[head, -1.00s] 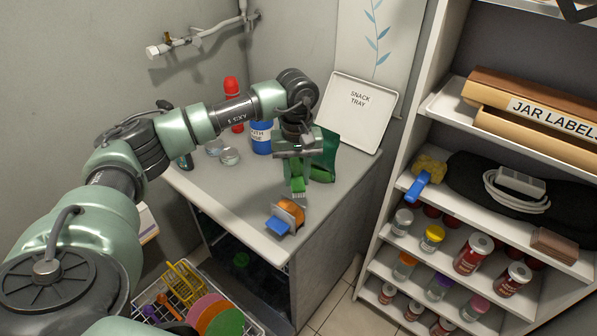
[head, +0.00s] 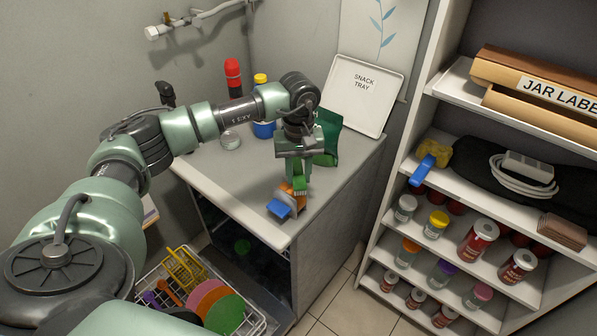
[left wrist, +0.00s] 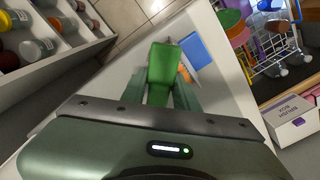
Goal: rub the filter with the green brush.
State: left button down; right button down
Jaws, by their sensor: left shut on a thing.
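My left gripper (head: 297,168) is shut on the green brush (head: 300,186) and points down over the front of the counter. In the left wrist view the brush (left wrist: 163,66) lies between the fingers. An orange and blue piece with a grey plate, apparently the filter (head: 280,208), sits on the counter just below the brush. Its blue part also shows in the left wrist view (left wrist: 197,49). The brush overlaps the orange part in the head view; I cannot tell whether they touch. My right gripper is not in view.
A dark green bag (head: 328,136) stands behind the gripper, near the snack tray (head: 364,95). A red-capped bottle (head: 233,77) and a blue bottle (head: 264,129) stand at the back. A wire basket (head: 258,322) is below the counter's front left. Shelves (head: 398,165) rise at right.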

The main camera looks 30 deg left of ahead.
pick_arm(q)
jog(key=shift+f+b, duration=0.9)
jog(key=shift+f, duration=0.15)
dwell(0.4)
jog(key=shift+a+b, duration=0.4)
jog(key=shift+a, duration=0.4)
jog(key=shift+a+b, duration=0.5)
jog(key=shift+a, duration=0.55)
jog(key=shift+s+d+f, duration=0.1)
jog(key=shift+d, duration=0.9)
jog(key=shift+s+d+f, duration=0.1)
jog(key=shift+d, duration=0.85)
jog(key=shift+w+r+p, duration=0.15)
jog(key=shift+r+p, duration=1.55)
jog(key=shift+r, duration=1.4)
